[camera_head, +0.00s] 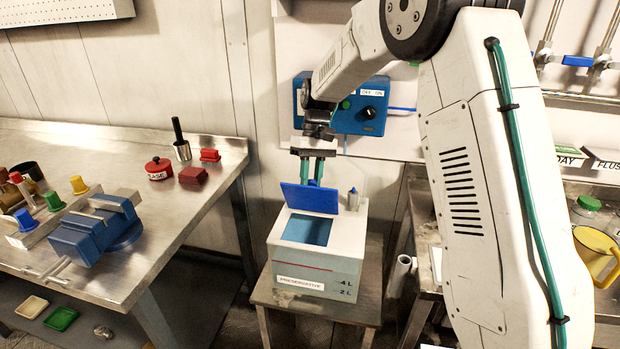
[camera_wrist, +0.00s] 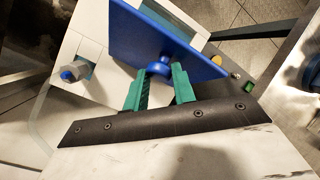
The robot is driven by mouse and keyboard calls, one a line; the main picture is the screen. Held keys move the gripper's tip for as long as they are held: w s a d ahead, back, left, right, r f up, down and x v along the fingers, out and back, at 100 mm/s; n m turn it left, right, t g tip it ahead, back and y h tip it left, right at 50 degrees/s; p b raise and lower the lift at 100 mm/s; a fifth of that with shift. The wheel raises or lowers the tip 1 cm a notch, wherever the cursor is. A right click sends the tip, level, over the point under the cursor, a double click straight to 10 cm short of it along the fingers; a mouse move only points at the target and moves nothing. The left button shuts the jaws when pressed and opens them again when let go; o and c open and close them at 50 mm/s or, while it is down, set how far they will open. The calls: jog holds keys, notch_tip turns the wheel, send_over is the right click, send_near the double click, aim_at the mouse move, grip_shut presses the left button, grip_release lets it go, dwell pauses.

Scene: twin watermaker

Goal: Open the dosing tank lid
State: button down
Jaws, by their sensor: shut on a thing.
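The dosing tank (camera_head: 315,262) is a white box labelled PRESERVATIVE, standing on a small metal stand. Its blue lid (camera_head: 310,198) is tilted up steeply at the back edge, and the square opening (camera_head: 306,230) shows a blue inside. My gripper (camera_head: 312,172) is behind and above the raised lid. In the wrist view, the green fingers of my gripper (camera_wrist: 161,85) are shut on the round blue knob (camera_wrist: 160,66) of the lid (camera_wrist: 165,40). The knob is mostly hidden behind the lid in the head view.
A grey nozzle with a blue tip (camera_head: 353,199) stands on the tank's back right corner. A blue control box (camera_head: 366,108) is on the wall behind my gripper. A steel bench (camera_head: 120,150) with a blue vise (camera_head: 95,230) is at left. A yellow jug (camera_head: 597,252) stands at right.

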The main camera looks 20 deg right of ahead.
jog(key=c, duration=1.3)
grip_release()
jog(key=shift+s+d+f, duration=0.1)
jog(key=shift+d+f, duration=0.35)
jog(key=shift+o, duration=0.8)
jog(key=shift+d, duration=0.15)
jog(key=shift+a+r, duration=0.1)
jog(key=shift+a, duration=0.3)
jog(key=shift+r, duration=0.1)
jog(key=v, duration=0.8)
jog(key=shift+c, duration=0.2)
